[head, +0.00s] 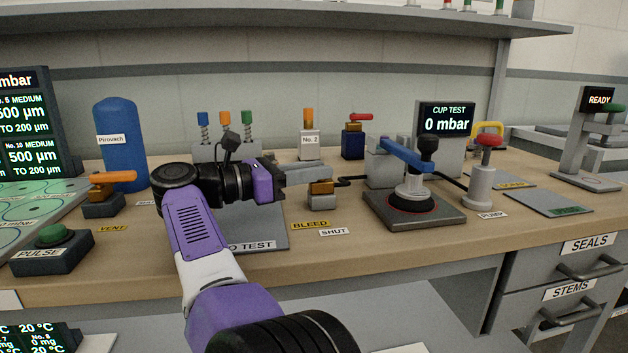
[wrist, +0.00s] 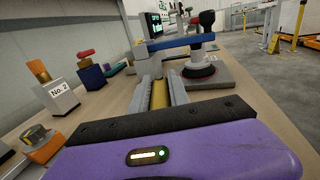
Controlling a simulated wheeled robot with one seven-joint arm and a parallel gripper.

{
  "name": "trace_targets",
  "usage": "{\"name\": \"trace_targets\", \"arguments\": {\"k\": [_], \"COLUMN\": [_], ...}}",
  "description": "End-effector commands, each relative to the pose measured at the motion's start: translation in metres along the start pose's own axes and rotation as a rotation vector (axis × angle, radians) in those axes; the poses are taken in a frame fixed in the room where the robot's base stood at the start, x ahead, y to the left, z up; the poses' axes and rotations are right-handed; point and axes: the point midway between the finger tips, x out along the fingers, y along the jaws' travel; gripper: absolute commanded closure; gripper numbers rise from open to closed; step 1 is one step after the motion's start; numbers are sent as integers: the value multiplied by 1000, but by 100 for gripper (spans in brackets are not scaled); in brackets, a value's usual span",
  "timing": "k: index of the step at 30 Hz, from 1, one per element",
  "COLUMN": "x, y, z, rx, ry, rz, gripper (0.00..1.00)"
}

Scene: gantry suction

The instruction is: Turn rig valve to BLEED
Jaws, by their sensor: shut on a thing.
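The rig valve is a small grey block with an orange-yellow handle (head: 321,187) on top, at the middle of the bench in the head view. A yellow BLEED label (head: 310,225) and a white SHUT label (head: 334,232) lie in front of it. My gripper (head: 318,172) reaches in from the left, its grey fingers level with the handle. In the wrist view the yellow handle (wrist: 159,94) lies between the two fingers, which are shut on it. The fingers partly hide the handle, so I cannot tell exactly which label it points to.
Right of the valve stands the cup rig on a grey plate (head: 440,211), with a blue arm (head: 407,154). The CUP TEST screen (head: 446,117) reads 0 mbar. A No. 2 block (head: 310,144) stands behind. A red-topped pump (head: 483,185) is further right. Bench in front is mostly clear.

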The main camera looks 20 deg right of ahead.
Motion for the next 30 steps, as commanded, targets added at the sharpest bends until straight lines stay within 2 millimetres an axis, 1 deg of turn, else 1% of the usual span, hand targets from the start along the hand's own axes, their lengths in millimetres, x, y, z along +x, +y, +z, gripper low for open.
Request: {"name": "trace_targets", "arguments": {"k": [1, 18, 19, 22, 30], "x": [3, 1, 1, 1, 0], "y": [2, 0, 0, 0, 0], "z": [-5, -2, -2, -2, 0], "rx": [-6, -5, -4, -4, -1], "ry": [3, -2, -3, -3, -4], "rz": [1, -8, -8, -8, -9], "gripper": [100, 100, 76, 57, 56]}}
